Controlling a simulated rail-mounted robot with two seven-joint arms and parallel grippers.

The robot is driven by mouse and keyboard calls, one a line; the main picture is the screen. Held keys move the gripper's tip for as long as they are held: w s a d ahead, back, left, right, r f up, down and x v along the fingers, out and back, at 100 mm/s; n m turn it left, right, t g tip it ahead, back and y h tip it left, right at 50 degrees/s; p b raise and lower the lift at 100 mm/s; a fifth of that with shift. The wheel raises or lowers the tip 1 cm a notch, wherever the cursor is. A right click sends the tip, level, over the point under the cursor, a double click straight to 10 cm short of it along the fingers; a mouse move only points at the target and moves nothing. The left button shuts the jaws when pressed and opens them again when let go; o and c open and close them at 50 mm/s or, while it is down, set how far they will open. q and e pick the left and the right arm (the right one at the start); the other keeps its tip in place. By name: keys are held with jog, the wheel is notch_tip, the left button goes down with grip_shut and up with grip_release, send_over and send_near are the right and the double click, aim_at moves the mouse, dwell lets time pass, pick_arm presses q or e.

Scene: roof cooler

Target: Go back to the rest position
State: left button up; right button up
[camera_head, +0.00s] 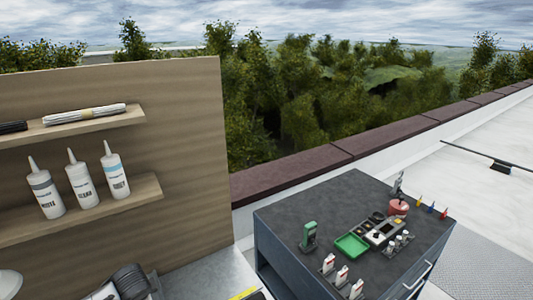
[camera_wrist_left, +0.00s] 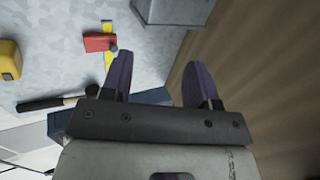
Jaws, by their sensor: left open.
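My left gripper (camera_wrist_left: 158,82) shows in the left wrist view. Its two purple-tipped fingers are apart, with nothing between them. Beyond the fingers are a grey speckled surface and a brown wooden panel. In the head view, neither gripper can be made out. A pale rounded shape at the lower left edge of that view is cut off, and I cannot tell what it is.
A wooden panel (camera_head: 190,130) carries shelves with white bottles (camera_head: 82,180). A dark cabinet (camera_head: 290,212) holds a green tray (camera_head: 351,246) and small items. In the wrist view, a red block (camera_wrist_left: 98,42), a yellow object (camera_wrist_left: 10,60) and a dark-handled tool (camera_wrist_left: 45,103) lie on the surface.

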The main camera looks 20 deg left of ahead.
pick_arm(q)
jog(key=w+d+r+t, duration=0.2)
jog(key=d+r+t, duration=0.15)
jog(key=d, duration=0.65)
jog(key=s+d+n+t+h, duration=0.1)
jog(key=s+d+t+h, duration=0.1)
jog(key=s+d, duration=0.7)
jog(key=s+d+f+n+g+h, duration=0.1)
jog(key=s+d+f+n+g, duration=0.1)
jog(key=s+d+f, duration=0.6)
jog(key=s+d+f+n+g+h, duration=0.2)
jog(key=s+f+g, duration=0.15)
jog(key=s, duration=0.85)
notch_tip(320, 180, up, 15)
jog(key=w+p, duration=0.1)
jog(key=p, duration=1.4)
jog(key=shift+r+t, duration=0.15)
jog(key=shift+t, duration=0.25)
